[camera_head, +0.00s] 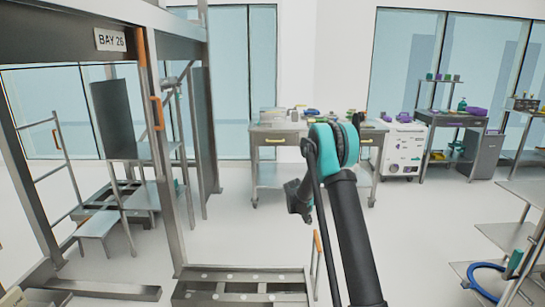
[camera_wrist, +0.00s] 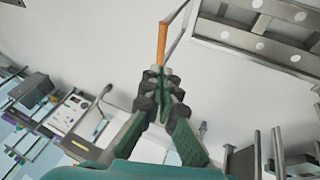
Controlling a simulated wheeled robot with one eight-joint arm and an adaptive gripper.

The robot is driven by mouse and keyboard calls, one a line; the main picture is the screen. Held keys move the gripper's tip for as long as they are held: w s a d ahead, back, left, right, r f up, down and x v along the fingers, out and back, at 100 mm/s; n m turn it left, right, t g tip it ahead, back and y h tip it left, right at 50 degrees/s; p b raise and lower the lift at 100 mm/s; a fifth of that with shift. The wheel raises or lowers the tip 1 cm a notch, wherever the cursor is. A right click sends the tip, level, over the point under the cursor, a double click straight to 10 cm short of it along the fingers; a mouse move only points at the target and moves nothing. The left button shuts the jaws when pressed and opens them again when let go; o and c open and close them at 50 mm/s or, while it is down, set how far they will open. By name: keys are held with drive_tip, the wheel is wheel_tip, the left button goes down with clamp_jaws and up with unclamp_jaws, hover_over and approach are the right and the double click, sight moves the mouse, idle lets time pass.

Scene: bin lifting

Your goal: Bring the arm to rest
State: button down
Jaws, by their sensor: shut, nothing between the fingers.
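My arm reaches up in the head view, with a black forearm and a teal wrist joint near the middle. My gripper (camera_wrist: 161,74) shows in the wrist view with its fingertips together and nothing between them. It is in the air, and an orange-and-grey post (camera_wrist: 162,42) appears just beyond its tips. I cannot tell how far apart they are. In the head view the gripper's fingers are not clear; a dark part hangs at the left of the teal joint.
A steel bay frame with a "BAY 26" sign (camera_head: 110,39) stands at left. A low perforated steel platform (camera_head: 240,288) lies in front. A cluttered workbench (camera_head: 277,136) is behind the arm. Shelving with a blue ring (camera_head: 486,283) is at right. Open floor lies between.

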drive_tip(key=s+d+r+y, duration=0.1)
drive_tip(key=s+r, duration=0.5)
drive_tip(key=s, duration=0.5)
drive_tip(key=s+d+r+y, duration=0.1)
drive_tip(key=s+d+r, duration=0.1)
drive_tip(key=s+r, duration=0.75)
drive_tip(key=s+f+y, duration=0.1)
drive_tip(key=s+f, duration=0.1)
drive_tip(key=s, duration=1.1)
drive_tip(key=s+a+f, duration=0.1)
drive_tip(key=s+f, duration=0.1)
drive_tip(key=s, duration=1.2)
drive_tip(key=shift+f+n+y, duration=0.4)
drive_tip(key=shift+s+a, duration=0.1)
drive_tip(key=shift+a, duration=0.15)
